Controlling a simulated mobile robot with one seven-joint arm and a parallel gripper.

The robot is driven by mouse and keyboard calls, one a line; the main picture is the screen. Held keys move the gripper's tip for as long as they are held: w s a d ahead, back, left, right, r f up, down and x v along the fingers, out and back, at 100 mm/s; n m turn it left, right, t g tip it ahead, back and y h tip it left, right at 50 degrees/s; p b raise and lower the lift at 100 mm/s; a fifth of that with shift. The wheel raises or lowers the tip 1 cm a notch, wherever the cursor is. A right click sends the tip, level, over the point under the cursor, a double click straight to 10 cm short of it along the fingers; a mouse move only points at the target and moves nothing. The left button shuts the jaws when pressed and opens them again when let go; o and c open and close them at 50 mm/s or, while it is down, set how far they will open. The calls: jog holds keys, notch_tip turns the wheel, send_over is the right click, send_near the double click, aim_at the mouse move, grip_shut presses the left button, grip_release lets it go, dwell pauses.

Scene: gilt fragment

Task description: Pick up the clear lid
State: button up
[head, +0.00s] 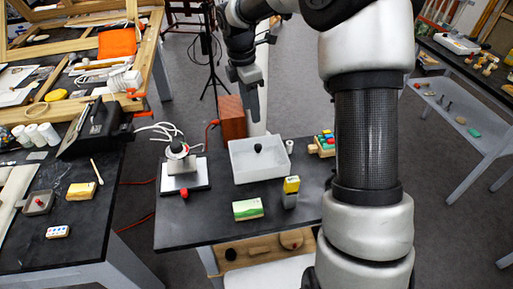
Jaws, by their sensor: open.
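A clear, whitish rectangular lid (250,172) with a black knob (258,148) shows in the head view on the dark table in the middle. It looks like the cover of a shallow box, but I cannot tell the lid from what lies under it. My gripper (252,103) hangs above and behind the lid, pointing down, apart from it. It is open and nothing shows in it. Its fingers are small and partly overlap each other in this view.
On the same table (205,228) are a white-based device (184,182) at left, a green-and-white block (248,209) and a yellow-topped item (290,192) in front, and a toy tray (325,143) at right. A cluttered bench (105,235) stands left. A brown box (231,117) stands behind.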

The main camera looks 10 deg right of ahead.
send_over(258, 146)
jog(key=a, duration=0.1)
notch_tip(258, 146, down, 10)
jog(key=shift+w+d+f+p, duration=0.1)
jog(key=shift+d+f+p, duration=0.15)
jog(key=shift+f, duration=1.3)
jog(key=shift+d+f+p, duration=0.2)
jog(key=shift+f, duration=1.3)
grip_shut()
